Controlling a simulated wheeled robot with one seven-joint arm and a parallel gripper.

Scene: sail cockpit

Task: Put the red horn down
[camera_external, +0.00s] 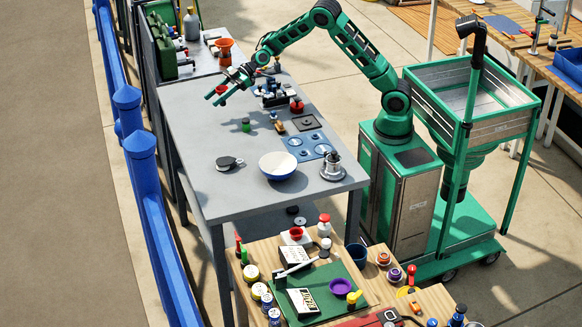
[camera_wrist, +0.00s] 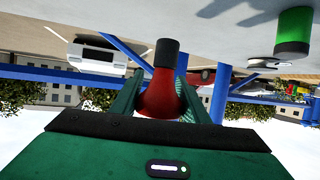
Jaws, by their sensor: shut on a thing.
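The red horn (camera_external: 221,90) is held in my gripper (camera_external: 217,96) over the far left part of the grey table (camera_external: 190,130). In the wrist view the horn (camera_wrist: 160,100) has a red flared body and a black end (camera_wrist: 166,52) pointing away from my palm. My green fingers (camera_wrist: 160,86) are shut on it, one on each side. The horn appears to be above the tabletop; the exact gap cannot be told. The fingers partly cover its sides.
A small green jar (camera_external: 246,126) stands near my gripper; it also shows in the wrist view (camera_wrist: 294,32). A block of dark parts (camera_external: 274,96) and a red-topped item (camera_external: 297,105) lie right. A bowl (camera_external: 278,165) is nearer. Bare tabletop lies left of the jar.

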